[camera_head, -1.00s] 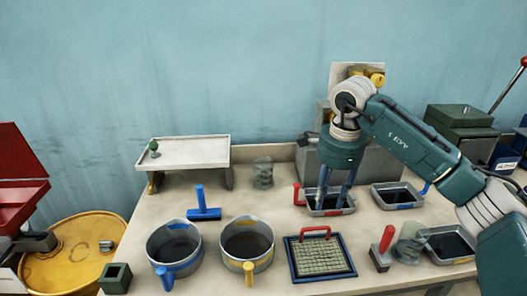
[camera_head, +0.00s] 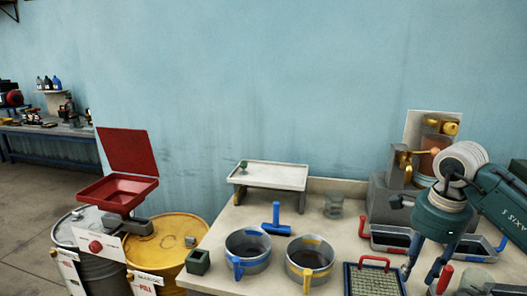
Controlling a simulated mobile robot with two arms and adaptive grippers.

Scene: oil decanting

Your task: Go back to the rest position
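My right gripper (camera_head: 420,276) is at the right side of the picture, pointing down over the workbench (camera_head: 225,228). Its two dark fingers are apart, with nothing visible between them. It hangs in front of the grey tray with a red handle (camera_head: 390,239), right of the dark-framed mesh screen (camera_head: 374,281) and close to a red-handled tool (camera_head: 444,278). Whether the fingertips touch anything is hard to tell. My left gripper is out of view.
A blue-handled pot (camera_head: 247,247), a yellow-handled pot (camera_head: 310,257), a blue scraper (camera_head: 277,220) and a glass jar (camera_head: 334,206) stand on the bench. A raised white stand (camera_head: 268,175) is behind. Left are a yellow drum (camera_head: 170,240) and a red funnel (camera_head: 118,190).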

